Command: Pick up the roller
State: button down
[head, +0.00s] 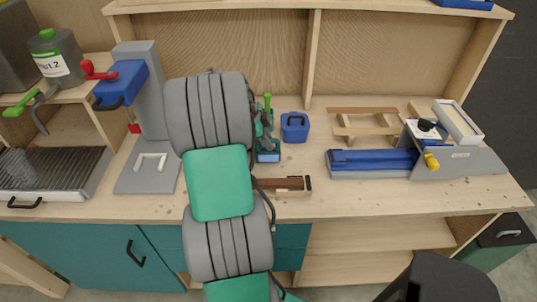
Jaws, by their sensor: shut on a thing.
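My arm crosses the middle of the head view and hides much of the space around my gripper (263,127). Only a dark edge of the gripper shows, to the right of the grey arm link, over the bench. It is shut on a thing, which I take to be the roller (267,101). A slim green upright part, seemingly its handle, shows just above the gripper. The rest of the roller and the fingertips are hidden. A small blue holder (268,154) stands on the bench just below the gripper.
A blue box (295,127) stands close on the right. A brown wooden-topped tool (285,186) lies in front, partly behind my arm. A blue-and-grey machine (375,162) and wooden frame (365,120) are farther right. A grey press (148,120) stands left. The front right bench is clear.

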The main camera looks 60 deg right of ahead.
jog(key=shift+r, duration=0.1)
dwell(0.5)
jog(key=shift+r, duration=0.25)
notch_tip(320, 180, up, 2)
jog(key=shift+w+r+b, duration=0.1)
jog(key=shift+r+b, duration=0.15)
jog(key=shift+b, duration=0.4)
jog(key=s+a+r+b, duration=0.1)
jog(key=a+r, duration=0.9)
jog(key=a, duration=0.4)
